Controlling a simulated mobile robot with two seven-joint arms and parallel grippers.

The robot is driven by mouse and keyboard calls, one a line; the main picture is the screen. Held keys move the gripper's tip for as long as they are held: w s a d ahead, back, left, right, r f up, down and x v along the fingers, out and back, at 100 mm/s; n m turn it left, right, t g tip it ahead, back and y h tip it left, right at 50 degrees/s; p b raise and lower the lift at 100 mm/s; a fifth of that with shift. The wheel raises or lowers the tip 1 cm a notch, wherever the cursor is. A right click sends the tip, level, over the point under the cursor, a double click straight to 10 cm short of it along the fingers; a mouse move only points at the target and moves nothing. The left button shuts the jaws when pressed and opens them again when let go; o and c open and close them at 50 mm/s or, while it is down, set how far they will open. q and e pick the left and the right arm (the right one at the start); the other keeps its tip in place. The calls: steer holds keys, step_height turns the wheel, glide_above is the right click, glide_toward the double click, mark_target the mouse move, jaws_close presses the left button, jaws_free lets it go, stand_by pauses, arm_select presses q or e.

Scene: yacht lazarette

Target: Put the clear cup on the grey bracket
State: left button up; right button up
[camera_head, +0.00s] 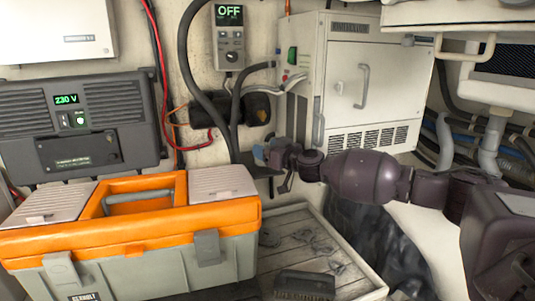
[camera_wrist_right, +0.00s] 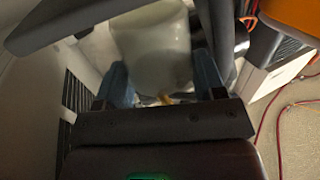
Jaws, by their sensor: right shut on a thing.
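My right gripper (camera_head: 264,155) is in front of the wall, left of the white cabinet, seen small and from behind. In the right wrist view its two bluish fingers (camera_wrist_right: 163,82) are shut on the clear cup (camera_wrist_right: 155,45), a pale, see-through shape. I cannot make out the cup in the head view. A dark flat piece (camera_head: 262,170) beside the gripper may be the grey bracket; the gripper partly hides it. A dark grey curved band (camera_wrist_right: 65,22) crosses the upper left of the wrist view; I cannot tell if it is bracket or hose. My left gripper is out of view.
An orange and grey toolbox (camera_head: 130,245) fills the lower left. Hoses (camera_head: 190,60) hang on the wall near the gripper. A white cabinet (camera_head: 345,85) stands behind my right arm. A brush (camera_head: 304,284) lies at the front of a wooden-floored tray (camera_head: 365,270).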

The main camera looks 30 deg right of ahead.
steer(key=shift+w+d+f, duration=0.1)
steer(key=shift+w+f, duration=0.1)
steer(key=shift+f, duration=0.55)
steer(key=shift+f, duration=0.15)
steer(key=o, duration=0.6)
steer(key=shift+s, duration=0.2)
steer(key=s, duration=0.3)
steer(key=s+d+b, duration=0.1)
steer(key=s, duration=0.7)
steer(key=shift+s+d+b, duration=0.25)
steer(key=shift+d+b, duration=0.1)
steer(key=shift+d, duration=0.05)
